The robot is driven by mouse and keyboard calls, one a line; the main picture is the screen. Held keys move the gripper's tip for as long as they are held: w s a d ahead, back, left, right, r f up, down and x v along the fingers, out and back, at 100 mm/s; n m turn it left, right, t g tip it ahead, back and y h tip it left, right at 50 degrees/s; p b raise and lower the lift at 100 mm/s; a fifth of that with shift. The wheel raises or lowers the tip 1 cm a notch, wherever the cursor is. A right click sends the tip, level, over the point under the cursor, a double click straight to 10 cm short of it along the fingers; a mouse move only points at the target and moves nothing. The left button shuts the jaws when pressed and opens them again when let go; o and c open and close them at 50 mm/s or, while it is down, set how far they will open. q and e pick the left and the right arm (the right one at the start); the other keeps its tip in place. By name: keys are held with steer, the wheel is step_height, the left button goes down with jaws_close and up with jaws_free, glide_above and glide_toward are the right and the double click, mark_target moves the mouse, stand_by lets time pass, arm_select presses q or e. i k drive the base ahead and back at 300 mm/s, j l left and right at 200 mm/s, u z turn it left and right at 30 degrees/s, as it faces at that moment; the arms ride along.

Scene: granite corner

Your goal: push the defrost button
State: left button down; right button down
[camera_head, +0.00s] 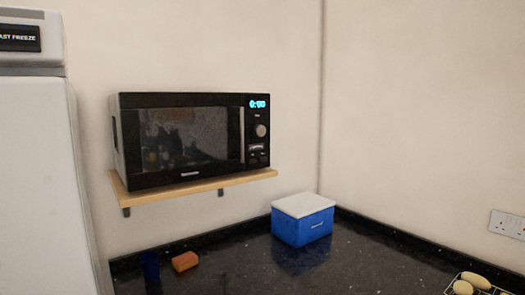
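A black microwave (185,140) sits on a wooden wall shelf (200,188), its door shut. Its control panel (257,132) is on the right side of its front. The panel has a lit blue display (258,104), a round knob (260,130) and small labelled buttons (257,148) below the knob. The lettering on these buttons is too small to read, so I cannot tell which one is defrost. Neither of my grippers is in view.
A white fridge (40,180) with a "FAST FREEZE" label stands at the left. On the dark counter (240,268) are a blue box with a white lid (302,225), an orange block (185,261), a dark blue cup (150,266) and yellowish items (475,281) on a rack. The space before the microwave is clear.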

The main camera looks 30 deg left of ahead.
mark_target(256, 147)
steer(key=u, duration=2.1)
steer(key=i+l, duration=0.4)
steer(key=i, duration=0.15)
